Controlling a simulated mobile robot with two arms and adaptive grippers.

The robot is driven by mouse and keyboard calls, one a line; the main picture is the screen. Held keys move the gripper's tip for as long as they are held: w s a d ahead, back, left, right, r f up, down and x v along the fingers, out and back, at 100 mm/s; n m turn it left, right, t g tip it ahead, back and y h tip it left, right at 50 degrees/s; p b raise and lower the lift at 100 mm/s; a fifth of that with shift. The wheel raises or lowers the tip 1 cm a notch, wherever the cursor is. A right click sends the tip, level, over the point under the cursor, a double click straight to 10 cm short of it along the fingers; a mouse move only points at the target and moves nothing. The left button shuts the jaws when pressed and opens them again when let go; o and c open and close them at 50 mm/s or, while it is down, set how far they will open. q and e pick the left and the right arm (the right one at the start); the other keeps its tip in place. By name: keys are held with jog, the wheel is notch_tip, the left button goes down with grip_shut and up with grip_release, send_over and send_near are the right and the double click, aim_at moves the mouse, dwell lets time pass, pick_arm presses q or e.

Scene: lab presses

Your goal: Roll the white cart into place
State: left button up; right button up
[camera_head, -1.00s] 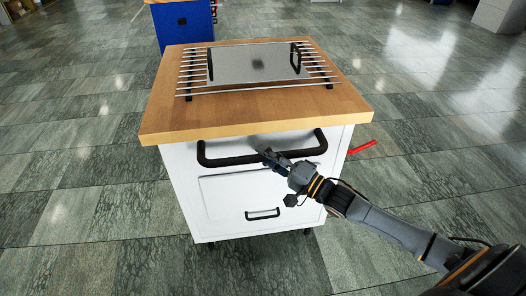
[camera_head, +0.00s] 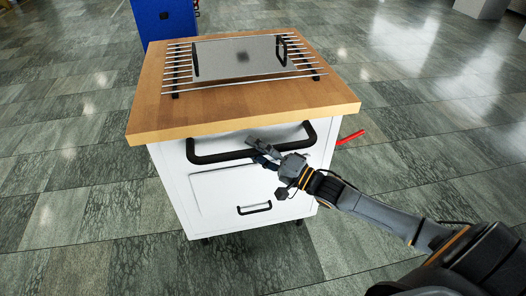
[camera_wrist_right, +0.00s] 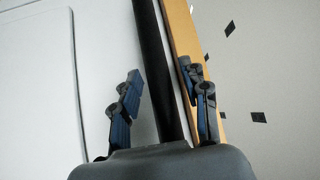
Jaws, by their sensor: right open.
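The white cart (camera_head: 178,184) stands in the middle of the head view, with a wooden top (camera_head: 240,103) and a thick black handle (camera_head: 222,157) across its near side. It also shows in the right wrist view (camera_wrist_right: 95,50). My right gripper (camera_head: 258,150) is at the handle. In the right wrist view its open fingers (camera_wrist_right: 160,95) lie on either side of the black bar (camera_wrist_right: 153,60), with visible gaps, not closed on it. My left gripper is not in view.
A metal rack with a flat plate (camera_head: 240,57) sits on the cart top. A red lever (camera_head: 350,137) sticks out at the cart's right side. A blue cabinet (camera_head: 163,20) stands behind. The tiled floor (camera_head: 70,150) is clear on both sides.

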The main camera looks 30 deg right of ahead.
jog(key=v, duration=1.2)
dwell(0.3)
